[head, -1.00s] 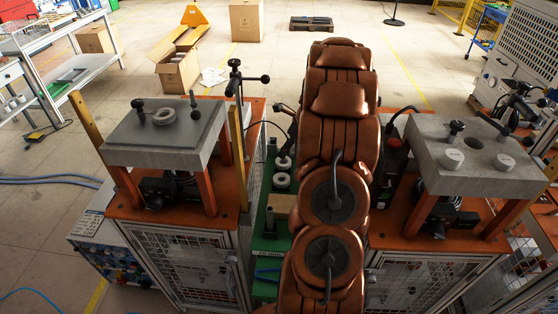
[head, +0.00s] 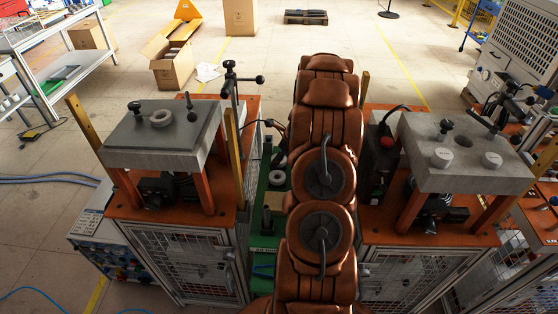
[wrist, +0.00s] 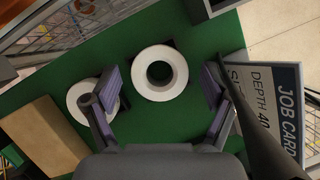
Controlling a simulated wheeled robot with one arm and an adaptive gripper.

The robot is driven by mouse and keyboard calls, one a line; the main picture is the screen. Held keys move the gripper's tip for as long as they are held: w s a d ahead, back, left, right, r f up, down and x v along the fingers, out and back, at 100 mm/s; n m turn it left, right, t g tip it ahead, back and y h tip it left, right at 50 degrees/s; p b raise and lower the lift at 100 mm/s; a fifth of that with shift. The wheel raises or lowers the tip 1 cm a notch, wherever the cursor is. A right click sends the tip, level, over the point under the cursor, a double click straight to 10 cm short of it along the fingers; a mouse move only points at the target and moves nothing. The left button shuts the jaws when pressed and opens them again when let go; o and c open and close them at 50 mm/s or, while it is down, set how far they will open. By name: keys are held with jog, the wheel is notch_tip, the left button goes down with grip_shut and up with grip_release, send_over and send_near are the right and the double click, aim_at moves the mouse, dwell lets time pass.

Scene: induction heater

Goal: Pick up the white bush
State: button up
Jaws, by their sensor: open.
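Two white rings, both fitting a white bush, are on the green bench top (wrist: 135,125) in the wrist view. One white ring (wrist: 160,72) shows whole between and slightly beyond the fingertips. The other white ring (wrist: 80,103) is at the left, partly hidden by the left finger. My gripper (wrist: 162,88) is open and empty above the bench, its fingers on either side of the first ring. I cannot tell the height gap. In the head view, a white ring (head: 276,177) shows left of my arm, which hides my gripper.
A wooden block (wrist: 38,140) lies left of the rings. A job card sign (wrist: 262,110) stands close to the right finger. In the head view, grey-topped stations stand left (head: 160,135) and right (head: 465,160) of the narrow green bench (head: 262,240).

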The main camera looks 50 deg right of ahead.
jog(key=c, duration=1.4)
jog(key=shift+r, duration=0.15)
jog(key=shift+r+b, duration=0.75)
jog(key=shift+r, duration=0.55)
jog(key=shift+a+r, duration=0.15)
jog(key=shift+r, duration=0.15)
jog(key=s+a+b, duration=0.1)
jog(key=s+a, duration=0.1)
jog(key=a, duration=0.2)
jog(key=s+a+r+b, duration=0.1)
jog(key=s+a, duration=0.1)
jog(key=a, duration=0.3)
jog(key=s+a+b, duration=0.2)
jog(key=s+a, duration=0.1)
jog(key=a, duration=0.1)
jog(key=shift+a+r, duration=0.25)
jog(key=shift+a, duration=0.15)
jog(key=shift+a+r, duration=0.1)
jog(key=shift+r, duration=0.2)
jog(key=shift+r+p, duration=3.05)
jog(key=shift+r, duration=0.45)
